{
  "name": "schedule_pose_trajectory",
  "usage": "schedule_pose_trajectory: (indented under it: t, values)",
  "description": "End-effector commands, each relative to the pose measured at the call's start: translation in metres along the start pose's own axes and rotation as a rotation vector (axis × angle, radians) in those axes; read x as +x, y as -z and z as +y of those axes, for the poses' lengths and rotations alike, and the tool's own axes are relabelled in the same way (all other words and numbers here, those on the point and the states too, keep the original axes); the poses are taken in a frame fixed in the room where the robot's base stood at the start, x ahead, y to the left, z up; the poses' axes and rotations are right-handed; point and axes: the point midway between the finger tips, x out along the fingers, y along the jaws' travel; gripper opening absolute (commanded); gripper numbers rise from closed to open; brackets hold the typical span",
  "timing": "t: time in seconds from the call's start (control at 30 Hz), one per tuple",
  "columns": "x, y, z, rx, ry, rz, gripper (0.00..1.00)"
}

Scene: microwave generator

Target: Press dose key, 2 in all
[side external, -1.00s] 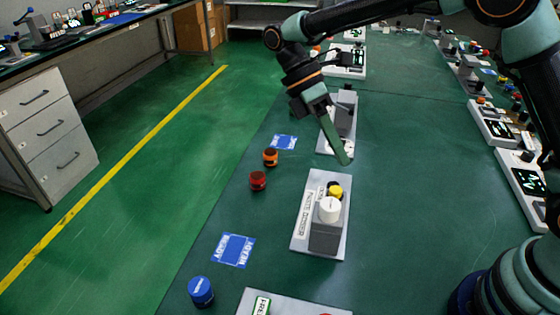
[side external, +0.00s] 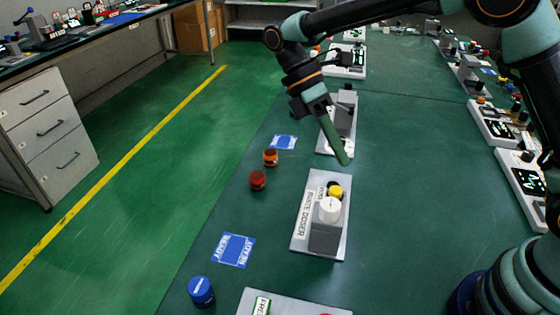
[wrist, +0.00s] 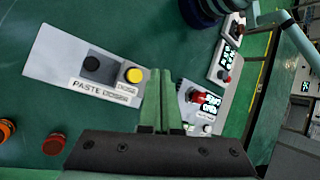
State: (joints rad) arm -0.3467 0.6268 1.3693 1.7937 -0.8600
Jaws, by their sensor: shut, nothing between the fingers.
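The paste doser (side external: 300,234) is a pale plate with a grey block and a white cylinder (side external: 329,210) on it. Its yellow dose key (side external: 336,192) sits just behind the cylinder. In the wrist view the yellow key (wrist: 134,75) shows beside the word "DOSE", with the label "PASTE DOSER" (wrist: 102,91) below. My gripper (side external: 346,161) is shut and empty, its green fingers pointing down above the table, beyond the doser in the side view. In the wrist view the fingers (wrist: 161,78) appear just right of the key, apart from it.
Another grey device (side external: 344,115) stands behind my fingers. An orange jar (side external: 270,157), a red jar (side external: 258,180) and a blue jar (side external: 201,291) stand along the left edge. A blue label mat (side external: 233,250) lies left of the doser. The table right of the doser is clear.

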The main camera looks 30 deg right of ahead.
Motion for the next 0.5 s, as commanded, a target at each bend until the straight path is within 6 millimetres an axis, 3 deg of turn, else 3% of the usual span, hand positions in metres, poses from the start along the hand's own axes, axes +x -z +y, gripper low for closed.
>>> schedule_pose_trajectory:
  t: [0.4,0.5]
  values:
    - [-0.0002,-0.0001,-0.0001,0.0,0.0,0.0,0.0]
    - [-0.0085,-0.003,-0.0042,0.0,-0.004,0.002,0.0]
